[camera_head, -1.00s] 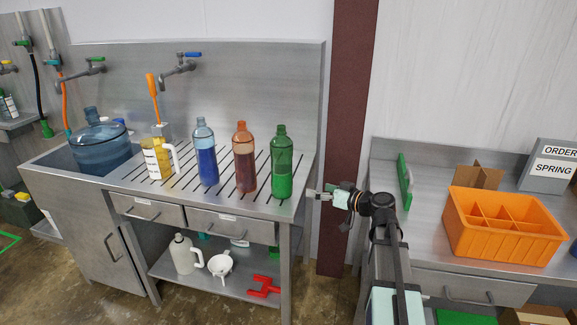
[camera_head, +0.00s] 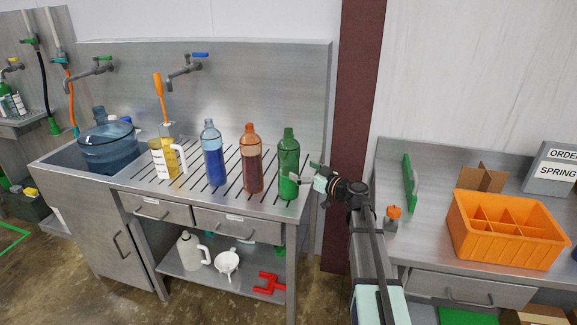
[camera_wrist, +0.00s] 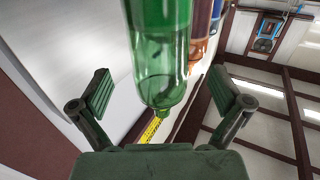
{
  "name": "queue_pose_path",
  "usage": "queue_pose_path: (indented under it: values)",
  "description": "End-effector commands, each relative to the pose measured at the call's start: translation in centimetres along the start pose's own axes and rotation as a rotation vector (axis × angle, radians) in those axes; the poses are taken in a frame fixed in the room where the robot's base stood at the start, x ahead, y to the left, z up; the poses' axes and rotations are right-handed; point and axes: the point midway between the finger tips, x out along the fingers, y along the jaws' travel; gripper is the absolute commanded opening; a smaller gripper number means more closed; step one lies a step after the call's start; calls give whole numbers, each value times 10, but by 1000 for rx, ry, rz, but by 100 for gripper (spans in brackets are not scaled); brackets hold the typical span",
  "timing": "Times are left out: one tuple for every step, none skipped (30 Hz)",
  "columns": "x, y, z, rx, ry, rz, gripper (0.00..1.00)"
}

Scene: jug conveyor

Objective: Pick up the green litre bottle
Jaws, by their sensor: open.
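The green litre bottle (camera_head: 288,160) stands upright at the right end of the slatted drainboard. It is clear green with darker liquid in its lower part. My gripper (camera_head: 303,174) is open at its right side, with a fingertip overlapping the bottle's lower body in the head view. In the wrist view, the green bottle (camera_wrist: 160,55) appears upside down between the two spread fingers of my gripper (camera_wrist: 160,93), with a gap on each side. Whether the bottle is fully between the fingertips in depth is hard to tell.
An orange-brown bottle (camera_head: 251,165) stands close left of the green one, then a blue bottle (camera_head: 213,160) and a yellow jug (camera_head: 162,160). A sink holds a large blue jug (camera_head: 108,150). An orange crate (camera_head: 505,235) sits on the right bench.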

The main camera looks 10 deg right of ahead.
Motion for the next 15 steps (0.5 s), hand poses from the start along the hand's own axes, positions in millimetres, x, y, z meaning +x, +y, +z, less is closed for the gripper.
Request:
queue_pose_path:
  values:
    - [8, 1, -2, 1, 0, -1, 100]
    - [10, 1, -2, 1, 0, -1, 100]
    - [13, 1, -1, 1, 0, -1, 100]
    - [14, 1, -1, 1, 0, 0, 100]
    - [16, 0, 0, 1, 0, 0, 100]
    - [17, 0, 0, 1, 0, 0, 100]
    - [17, 0, 0, 1, 0, 0, 100]
    - [18, 0, 0, 1, 0, 0, 100]
    - [20, 0, -1, 2, 0, 0, 100]
    - [21, 0, -1, 2, 0, 0, 100]
    - [24, 0, -2, 2, 0, 0, 100]
    - [27, 1, -3, 2, 0, 0, 100]
    - [31, 1, -4, 2, 0, 0, 100]
    - [34, 1, -5, 2, 0, -1, 100]
    - [39, 2, -6, 1, -1, -1, 100]
